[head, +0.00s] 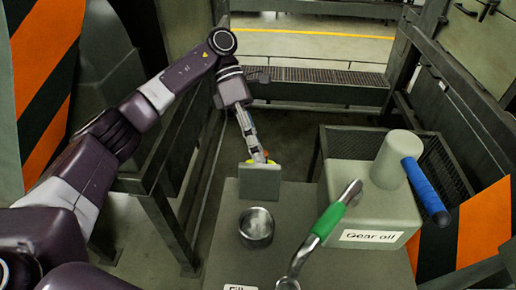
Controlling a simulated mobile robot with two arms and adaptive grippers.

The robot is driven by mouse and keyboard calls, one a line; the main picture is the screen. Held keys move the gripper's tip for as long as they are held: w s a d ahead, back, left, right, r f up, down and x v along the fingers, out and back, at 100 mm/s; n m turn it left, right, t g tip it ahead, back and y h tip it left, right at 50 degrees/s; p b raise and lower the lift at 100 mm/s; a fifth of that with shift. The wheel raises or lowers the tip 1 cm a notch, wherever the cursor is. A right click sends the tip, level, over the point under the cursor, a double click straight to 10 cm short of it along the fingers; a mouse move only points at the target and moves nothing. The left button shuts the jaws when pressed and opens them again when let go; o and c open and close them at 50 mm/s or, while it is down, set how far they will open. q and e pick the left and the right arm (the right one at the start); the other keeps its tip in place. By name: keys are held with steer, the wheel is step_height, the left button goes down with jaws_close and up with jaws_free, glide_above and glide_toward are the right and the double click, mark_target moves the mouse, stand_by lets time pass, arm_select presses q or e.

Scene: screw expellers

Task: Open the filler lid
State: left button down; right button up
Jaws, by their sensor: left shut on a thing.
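The filler lid (260,184) is a grey square plate standing about upright just behind the filler opening (257,228). The opening is a short round metal neck on the grey housing top, and it is uncovered. My left gripper (258,156) reaches down from behind and is shut at the lid's upper edge, where bits of yellow and red show. The exact grip is small and partly hidden behind the lid. A label (240,287) starting with "Fil" is cut off at the bottom edge. My right gripper is out of view.
Right of the opening, a lever with a green grip (328,221) slants upward. Beside it are a grey box labelled "Gear oil" (372,236) and a grey cylinder with a blue handle (425,188). Metal rails (168,222) stand left; a mesh-topped beam (322,82) crosses behind.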

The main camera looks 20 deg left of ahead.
arm_select(q)
steer(key=shift+a+f, duration=0.15)
steer(key=shift+f, duration=0.7)
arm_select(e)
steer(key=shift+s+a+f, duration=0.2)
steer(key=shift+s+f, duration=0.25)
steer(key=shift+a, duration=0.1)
arm_select(q)
steer(key=c, duration=2.2)
jaws_free()
steer(key=shift+w, duration=0.1)
steer(key=shift+o, duration=0.9)
steer(key=shift+w+f+g, duration=0.1)
steer(key=shift+w+g, duration=0.2)
steer(key=shift+w, duration=0.05)
steer(key=shift+s+r, duration=0.1)
steer(key=shift+r, duration=0.15)
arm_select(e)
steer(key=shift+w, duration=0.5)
